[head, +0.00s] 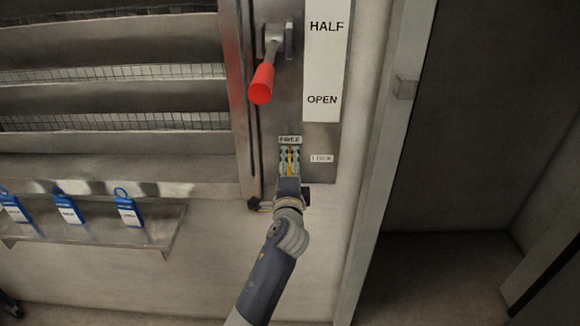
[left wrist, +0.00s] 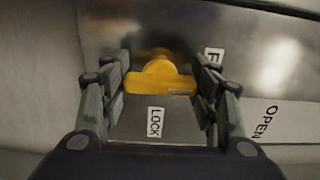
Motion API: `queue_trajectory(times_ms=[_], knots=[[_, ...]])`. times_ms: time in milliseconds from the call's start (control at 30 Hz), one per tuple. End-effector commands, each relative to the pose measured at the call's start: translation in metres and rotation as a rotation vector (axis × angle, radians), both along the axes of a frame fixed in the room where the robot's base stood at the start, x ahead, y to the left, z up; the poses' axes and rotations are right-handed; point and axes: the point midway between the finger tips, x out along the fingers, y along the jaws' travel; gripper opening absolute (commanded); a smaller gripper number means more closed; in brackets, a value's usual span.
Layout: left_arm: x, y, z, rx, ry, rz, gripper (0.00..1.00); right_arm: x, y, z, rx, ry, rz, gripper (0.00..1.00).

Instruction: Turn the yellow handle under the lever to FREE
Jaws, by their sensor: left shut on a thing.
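The yellow handle (head: 290,163) sits on the metal panel below the red-gripped lever (head: 262,83). My left gripper (head: 289,164) is around it from below, under the FREE label (head: 290,139). The left wrist view shows the yellow handle (left wrist: 160,77) between the fingers of my left gripper (left wrist: 161,88), which is shut on its two ends. Its long bar lies along the line towards the partly hidden FREE label (left wrist: 212,57), with a pale mark near that end. The LOCK label (left wrist: 155,122) lies off to its side. My right gripper is not in view.
A white strip reading HALF and OPEN (head: 322,70) runs beside the lever. Louvres (head: 115,90) fill the left. A ledge (head: 95,235) with blue tags (head: 128,210) is at lower left. A post (head: 385,170) and dark recess (head: 460,130) are right.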

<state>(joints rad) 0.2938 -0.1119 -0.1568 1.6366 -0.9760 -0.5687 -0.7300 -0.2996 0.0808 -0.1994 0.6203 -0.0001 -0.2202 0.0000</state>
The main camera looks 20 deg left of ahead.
Motion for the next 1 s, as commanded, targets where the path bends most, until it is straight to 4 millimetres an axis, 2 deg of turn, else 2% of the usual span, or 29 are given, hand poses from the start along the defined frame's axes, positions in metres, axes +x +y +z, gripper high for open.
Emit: queue_trajectory(times_ms=[33, 100, 567, 767, 1000], knots=[[0.0, 0.0, 0.0, -0.005, 0.0, 0.0, 0.6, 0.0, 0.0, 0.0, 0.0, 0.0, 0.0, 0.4], [0.0, 0.0, 0.0, -0.005, 0.0, 0.0, 0.76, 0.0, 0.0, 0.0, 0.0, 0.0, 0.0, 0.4], [-0.004, -0.002, 0.0, -0.002, 0.0, -0.001, 0.77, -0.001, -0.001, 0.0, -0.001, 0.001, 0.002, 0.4], [-0.031, -0.009, -0.001, -0.004, 0.001, -0.001, 0.77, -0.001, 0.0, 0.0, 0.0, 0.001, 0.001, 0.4], [-0.078, -0.023, -0.002, -0.005, 0.002, -0.002, 0.77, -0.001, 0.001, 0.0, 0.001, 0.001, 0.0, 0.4]])
